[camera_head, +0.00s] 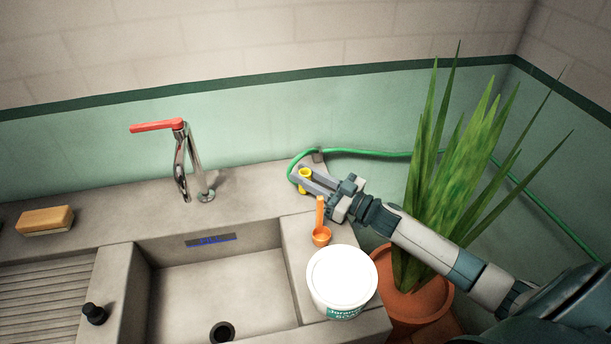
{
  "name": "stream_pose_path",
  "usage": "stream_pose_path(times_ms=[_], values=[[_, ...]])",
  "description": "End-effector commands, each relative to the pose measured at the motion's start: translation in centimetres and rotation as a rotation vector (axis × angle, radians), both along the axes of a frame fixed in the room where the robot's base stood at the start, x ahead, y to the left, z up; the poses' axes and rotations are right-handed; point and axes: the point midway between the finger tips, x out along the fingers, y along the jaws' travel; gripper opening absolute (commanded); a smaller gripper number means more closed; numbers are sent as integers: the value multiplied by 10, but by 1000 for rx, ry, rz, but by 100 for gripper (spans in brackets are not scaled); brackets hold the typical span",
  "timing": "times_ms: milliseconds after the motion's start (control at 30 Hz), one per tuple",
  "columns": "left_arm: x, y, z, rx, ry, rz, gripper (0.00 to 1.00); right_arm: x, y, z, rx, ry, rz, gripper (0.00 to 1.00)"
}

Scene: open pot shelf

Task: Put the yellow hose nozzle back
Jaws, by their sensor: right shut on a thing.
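The yellow hose nozzle (305,174) is at the back right corner of the sink counter, between the fingers of my right gripper (308,181). The gripper is shut on it, and its fingers hide part of it. A green hose (345,151) curves around near the nozzle and runs along the wall to the right. A small grey block (318,156) sits by the hose at the counter's back edge; I cannot tell whether the nozzle touches it. My left gripper is not in view.
An orange scoop (321,236) and a white tub (341,278) stand on the counter below my right gripper. A potted plant (445,190) rises close to my right arm. A red-handled faucet (190,165), a soap bar (45,220) and a black stopper (95,313) are further left.

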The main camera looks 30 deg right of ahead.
Motion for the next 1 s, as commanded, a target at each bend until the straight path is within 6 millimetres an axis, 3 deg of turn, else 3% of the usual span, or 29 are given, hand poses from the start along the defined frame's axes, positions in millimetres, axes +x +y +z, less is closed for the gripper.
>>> stream_pose_path(times_ms=[267,300,400,767,1000], values=[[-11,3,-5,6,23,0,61,0,0,-5,-1,-1,0,0],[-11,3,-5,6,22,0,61,0,0,-5,-1,-1,0,26],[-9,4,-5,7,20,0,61,0,0,-5,-1,-1,0,44],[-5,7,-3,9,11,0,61,-1,-1,-5,-1,-1,0,44],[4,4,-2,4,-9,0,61,-14,-9,-9,0,1,0,44]])
